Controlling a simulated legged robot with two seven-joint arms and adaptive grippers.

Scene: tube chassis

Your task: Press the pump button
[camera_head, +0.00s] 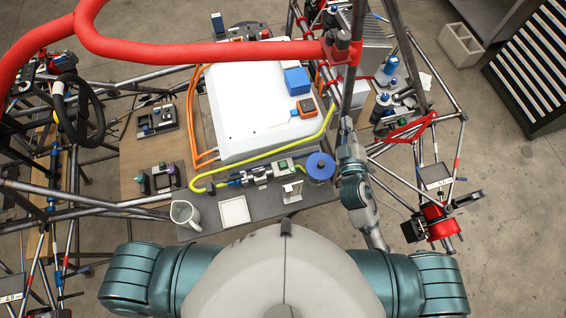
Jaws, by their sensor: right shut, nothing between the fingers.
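I cannot tell for certain which part is the pump button. A pump-like assembly (258,177) with a yellow hose (270,151) lies on the grey board in the middle; a small green part (283,163) shows on it. A blue round part (320,168) sits at its right end. My right arm reaches up from the bottom right, and my right gripper (347,127) is shut and empty beside the chassis tubes, right of and beyond the blue part. It looks apart from the pump assembly. My left gripper is not in view.
Steel chassis tubes and a thick red tube (200,50) frame the board. A white case (255,110) carries a blue box (297,81). A white mug (185,214) and a white square tray (234,212) stand at the near edge. A red device (438,222) is at the right.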

